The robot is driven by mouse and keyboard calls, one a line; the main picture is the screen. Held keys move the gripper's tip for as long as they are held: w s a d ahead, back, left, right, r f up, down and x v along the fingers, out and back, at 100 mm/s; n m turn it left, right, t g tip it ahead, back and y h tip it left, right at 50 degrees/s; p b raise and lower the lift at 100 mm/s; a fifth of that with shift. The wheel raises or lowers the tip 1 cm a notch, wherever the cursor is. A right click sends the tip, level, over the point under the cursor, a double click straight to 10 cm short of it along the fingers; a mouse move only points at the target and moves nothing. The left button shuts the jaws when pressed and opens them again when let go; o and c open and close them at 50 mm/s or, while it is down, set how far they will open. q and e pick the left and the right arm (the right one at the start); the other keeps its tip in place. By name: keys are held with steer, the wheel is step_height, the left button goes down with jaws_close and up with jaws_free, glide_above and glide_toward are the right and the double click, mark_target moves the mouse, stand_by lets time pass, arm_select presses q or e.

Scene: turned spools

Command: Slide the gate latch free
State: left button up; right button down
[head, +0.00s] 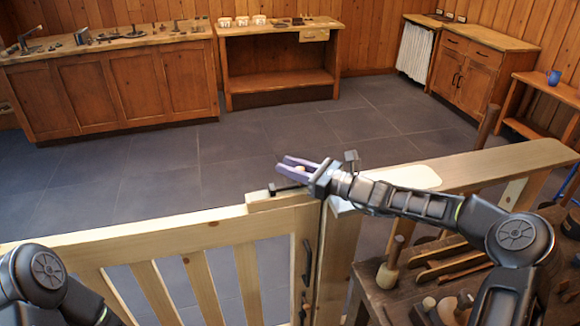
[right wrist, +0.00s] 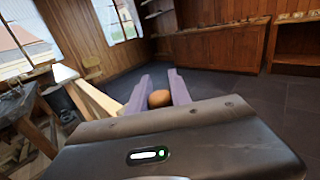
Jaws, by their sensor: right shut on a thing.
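The wooden slatted gate (head: 165,237) stands across the front in the head view. A short wooden block (head: 278,201) sits on its top right corner, with a dark latch piece (head: 284,188) beside it. My right gripper (head: 296,167) is over this corner, its purple fingers pointing left. In the right wrist view the fingers (right wrist: 158,92) are closed on a round brown knob (right wrist: 159,98). How the knob joins the latch is hidden. My left arm shows at the lower left, but its gripper is out of view.
A wooden rail (head: 480,166) runs right of the gate post. Below it a workbench (head: 385,298) holds a mallet (head: 391,263) and other tools. A black handle (head: 308,258) is on the gate's right side. The tiled floor (head: 200,165) beyond is clear, with cabinets (head: 110,90) at the back.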

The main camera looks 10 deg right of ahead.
steer(key=a+b, duration=0.1)
steer(key=a, duration=0.1)
steer(key=a+b, duration=0.1)
steer(key=a, duration=0.2)
steer(key=shift+s, duration=0.2)
steer(key=c, duration=1.2)
jaws_free()
steer(key=shift+a, duration=0.1)
steer(key=shift+c, duration=0.2)
